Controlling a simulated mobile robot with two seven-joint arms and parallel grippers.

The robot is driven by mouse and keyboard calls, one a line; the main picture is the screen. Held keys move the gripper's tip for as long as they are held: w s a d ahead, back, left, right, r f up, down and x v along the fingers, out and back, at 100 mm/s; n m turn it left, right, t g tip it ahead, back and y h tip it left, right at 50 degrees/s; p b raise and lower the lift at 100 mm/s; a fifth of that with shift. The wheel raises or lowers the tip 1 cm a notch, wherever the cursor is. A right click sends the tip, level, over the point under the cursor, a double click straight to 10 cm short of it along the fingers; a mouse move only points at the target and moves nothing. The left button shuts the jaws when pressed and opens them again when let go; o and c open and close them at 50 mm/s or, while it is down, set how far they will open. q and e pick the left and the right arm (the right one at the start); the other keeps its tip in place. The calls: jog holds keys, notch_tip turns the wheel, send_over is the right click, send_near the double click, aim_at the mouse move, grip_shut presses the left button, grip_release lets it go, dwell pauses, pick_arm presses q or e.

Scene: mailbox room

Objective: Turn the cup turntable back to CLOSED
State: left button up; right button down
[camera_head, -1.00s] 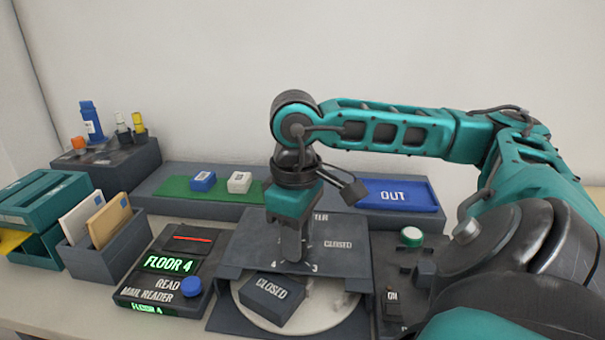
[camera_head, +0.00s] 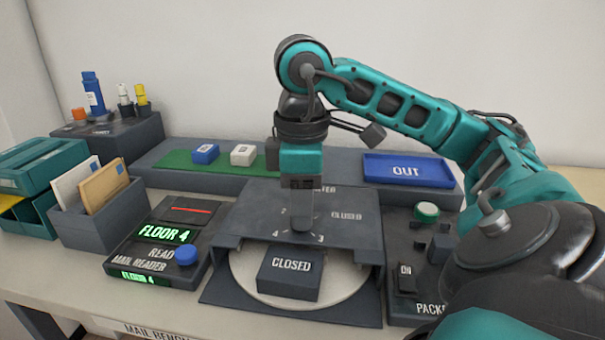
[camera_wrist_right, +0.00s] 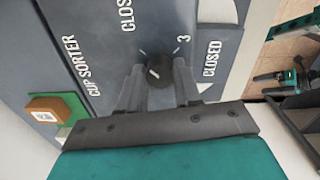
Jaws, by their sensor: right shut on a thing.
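The cup sorter (camera_head: 345,240) is a dark grey housing with a pale round turntable (camera_head: 247,277) at its front. A dark block marked CLOSED (camera_head: 291,272) sits on the turntable and faces squarely forward. My right gripper (camera_head: 302,224) points down onto the housing top, by the numbers 4 and 3. In the right wrist view, my right gripper (camera_wrist_right: 158,88) is shut on a dark round knob (camera_wrist_right: 158,70) with a small white mark. The fingers hide the knob in the head view. My left gripper is not in view.
The mail reader (camera_head: 160,245) showing FLOOR 4 stands left of the sorter. A blue OUT tray (camera_head: 408,170) lies behind. An envelope box (camera_head: 98,215) stands at the left.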

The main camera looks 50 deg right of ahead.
dwell(0.4)
jog(key=c, duration=0.8)
grip_release()
notch_tip(320, 180, up, 13)
jog(key=p, duration=1)
jog(key=shift+a, duration=0.1)
